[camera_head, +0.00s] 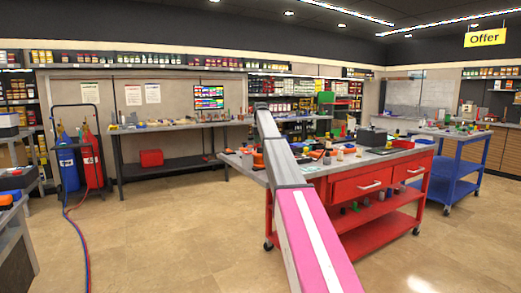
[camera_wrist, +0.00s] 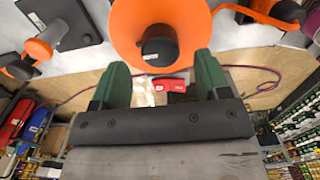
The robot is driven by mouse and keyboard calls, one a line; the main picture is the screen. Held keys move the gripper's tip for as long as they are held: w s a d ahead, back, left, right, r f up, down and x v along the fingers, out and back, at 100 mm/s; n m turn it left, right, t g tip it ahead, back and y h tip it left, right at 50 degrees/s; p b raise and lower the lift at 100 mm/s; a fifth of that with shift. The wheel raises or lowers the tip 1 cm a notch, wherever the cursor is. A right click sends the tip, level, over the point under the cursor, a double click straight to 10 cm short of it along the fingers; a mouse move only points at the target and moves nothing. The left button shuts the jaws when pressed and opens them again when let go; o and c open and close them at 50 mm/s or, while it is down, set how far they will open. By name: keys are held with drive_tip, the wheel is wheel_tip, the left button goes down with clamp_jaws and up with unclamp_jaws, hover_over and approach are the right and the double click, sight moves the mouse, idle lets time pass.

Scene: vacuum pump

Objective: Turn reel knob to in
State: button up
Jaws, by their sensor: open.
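In the wrist view my gripper (camera_wrist: 162,66) shows two green fingers spread apart with nothing held between them. A large orange round part (camera_wrist: 190,18) with a dark grey round knob (camera_wrist: 160,47) at its middle lies just past the fingertips, roughly centred between them. I cannot tell which knob is the reel knob, or how far off this one is. A smaller orange part with a dark knob (camera_wrist: 52,32) is at the upper left, by a dark plate (camera_wrist: 82,22). In the head view my gripper is hidden behind my arm; small orange things (camera_head: 258,160) lie beside the arm.
A red workbench (camera_head: 362,187) with a grey top full of small items stands under and right of my arm. A blue cart (camera_head: 455,168) is at the right. Red and blue gas cylinders (camera_head: 92,160) stand left, with hoses on the floor.

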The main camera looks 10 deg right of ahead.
sight(260, 148)
drive_tip(key=shift+f, duration=1.95)
drive_tip(key=c, duration=0.9)
